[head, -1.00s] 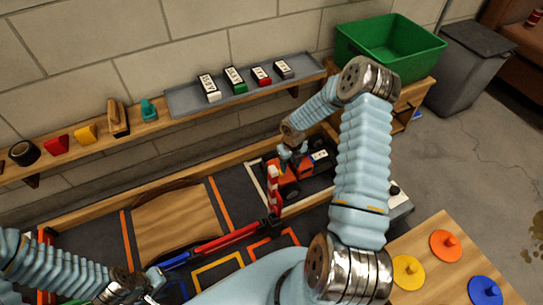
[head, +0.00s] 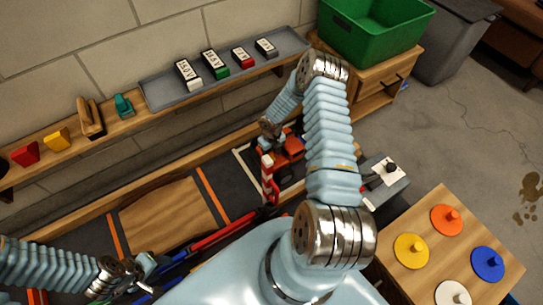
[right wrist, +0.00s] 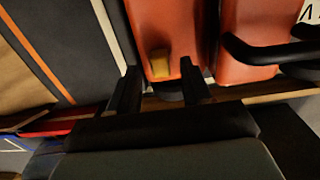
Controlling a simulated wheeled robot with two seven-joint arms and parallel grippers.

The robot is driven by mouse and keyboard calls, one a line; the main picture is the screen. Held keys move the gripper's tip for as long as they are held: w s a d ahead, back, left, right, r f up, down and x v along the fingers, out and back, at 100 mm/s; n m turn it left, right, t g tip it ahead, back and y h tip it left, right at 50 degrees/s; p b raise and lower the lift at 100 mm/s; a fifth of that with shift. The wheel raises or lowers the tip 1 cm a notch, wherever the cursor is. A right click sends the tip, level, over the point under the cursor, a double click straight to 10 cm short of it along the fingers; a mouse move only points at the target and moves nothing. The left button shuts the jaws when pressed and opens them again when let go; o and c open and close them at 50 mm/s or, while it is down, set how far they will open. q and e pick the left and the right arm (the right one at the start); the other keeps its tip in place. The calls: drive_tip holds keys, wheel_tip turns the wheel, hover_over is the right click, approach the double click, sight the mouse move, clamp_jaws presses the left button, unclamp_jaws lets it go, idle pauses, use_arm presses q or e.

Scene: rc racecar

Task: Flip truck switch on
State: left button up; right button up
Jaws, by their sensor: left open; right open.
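The orange truck (head: 293,148) stands on the dark mat in the head view, partly hidden by my right arm. In the right wrist view its orange body (right wrist: 215,30) fills the top, with a small yellow block (right wrist: 160,64), which may be the switch, on the surface. My right gripper (right wrist: 158,84) is open, its two dark fingers pointing at the truck on either side of the yellow block's line. Contact cannot be told. In the head view my right gripper (head: 270,136) is over the truck's left end. My left gripper (head: 138,272) is open and empty at the lower left.
A grey box with a black knob (head: 390,170) is to the right. A grey tray (head: 160,93) with labelled blocks lies on the wall shelf. A wooden table (head: 420,275) with coloured knobbed discs stands at lower right.

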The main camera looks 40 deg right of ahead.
drive_tip(key=shift+f, duration=1)
drive_tip(key=shift+c, duration=0.3)
clamp_jaws()
